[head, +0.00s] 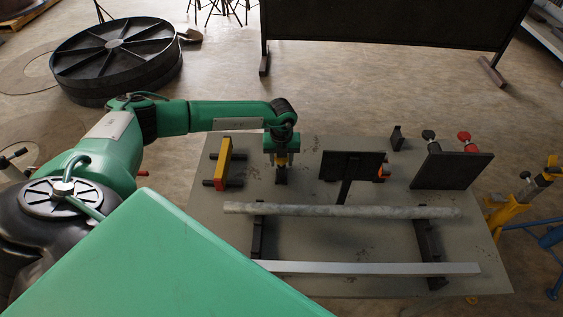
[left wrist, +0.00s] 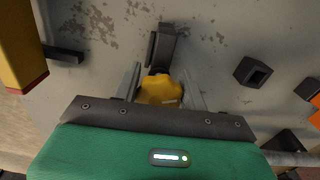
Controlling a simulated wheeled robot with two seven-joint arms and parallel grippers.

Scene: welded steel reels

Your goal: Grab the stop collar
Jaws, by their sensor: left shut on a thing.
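My left gripper (head: 281,160) points down over the left part of the grey worktable (head: 217,257). It is shut on a yellow piece, which I take for the stop collar; the yellow piece (left wrist: 159,89) shows between the two grey fingers in the left wrist view. A dark part (left wrist: 162,46) reaches out just beyond the yellow piece, and I cannot tell whether they are joined. In the head view the gripper mostly hides the piece, with a dark block (head: 281,177) showing below. My right gripper is not in view.
A yellow bar with black pegs (head: 222,163) stands close left of the gripper. Black plates (head: 350,165) (head: 452,170) stand to the right. A long grey pipe (head: 340,211) and a pale bar (head: 370,268) lie across dark supports nearer to me.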

